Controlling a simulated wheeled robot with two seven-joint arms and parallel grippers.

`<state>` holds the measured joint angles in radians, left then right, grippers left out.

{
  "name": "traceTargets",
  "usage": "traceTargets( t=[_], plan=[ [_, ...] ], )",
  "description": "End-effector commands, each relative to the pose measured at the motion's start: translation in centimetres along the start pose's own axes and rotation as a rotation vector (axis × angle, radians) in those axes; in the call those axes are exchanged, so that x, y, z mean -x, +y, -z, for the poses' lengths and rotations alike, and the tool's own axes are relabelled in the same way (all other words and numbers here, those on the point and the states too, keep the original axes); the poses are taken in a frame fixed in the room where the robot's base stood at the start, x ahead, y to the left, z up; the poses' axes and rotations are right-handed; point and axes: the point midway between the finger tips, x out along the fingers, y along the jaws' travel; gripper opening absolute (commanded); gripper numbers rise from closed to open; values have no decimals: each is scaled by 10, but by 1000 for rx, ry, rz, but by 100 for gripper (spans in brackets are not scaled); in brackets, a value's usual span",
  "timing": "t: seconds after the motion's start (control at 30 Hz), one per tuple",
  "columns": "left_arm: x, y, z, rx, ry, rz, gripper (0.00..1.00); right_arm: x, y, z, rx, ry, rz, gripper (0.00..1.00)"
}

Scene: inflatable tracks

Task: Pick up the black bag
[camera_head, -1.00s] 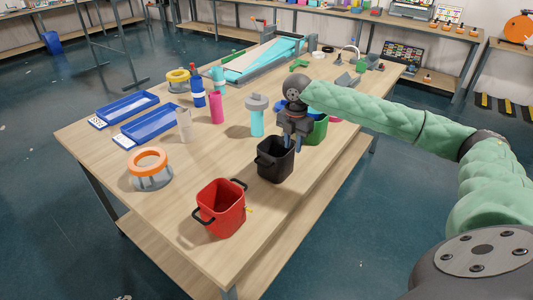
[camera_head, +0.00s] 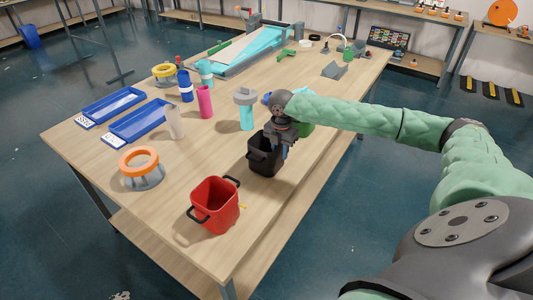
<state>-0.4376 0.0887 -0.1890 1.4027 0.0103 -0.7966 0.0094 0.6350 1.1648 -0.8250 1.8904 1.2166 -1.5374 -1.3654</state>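The black bag (camera_head: 262,158) is an open-topped, bucket-like container with a handle, standing upright on the wooden table (camera_head: 205,163). My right gripper (camera_head: 284,148) points down at the right side of the bag's rim, touching it or very close to it. One blue-grey finger shows at the right of the rim. The other finger is hidden, so I cannot tell how far apart they are. My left gripper is not in view.
A red bag (camera_head: 214,205) with black handles stands nearer the front edge. A green bag (camera_head: 303,129) is partly hidden behind my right gripper. An orange ring (camera_head: 139,162) on a stand is left.

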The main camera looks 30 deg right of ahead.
Motion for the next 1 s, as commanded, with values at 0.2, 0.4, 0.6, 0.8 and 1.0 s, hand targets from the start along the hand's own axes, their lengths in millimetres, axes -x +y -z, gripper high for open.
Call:
traceTargets(
  t=[0.2, 0.4, 0.6, 0.8, 1.0],
  plan=[
    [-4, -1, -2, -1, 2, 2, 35, -6, 0, 0, 1, 0, 0, 29],
    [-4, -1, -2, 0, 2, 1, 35, -6, 0, 0, 1, 0, 0, 15],
    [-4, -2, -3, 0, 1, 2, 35, -6, 0, 0, 1, 0, 0, 0],
    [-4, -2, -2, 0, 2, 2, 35, -5, 0, 0, 1, 0, -1, 0],
    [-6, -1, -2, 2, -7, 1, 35, 1, 0, 0, 1, -1, -2, 0]
  ],
)
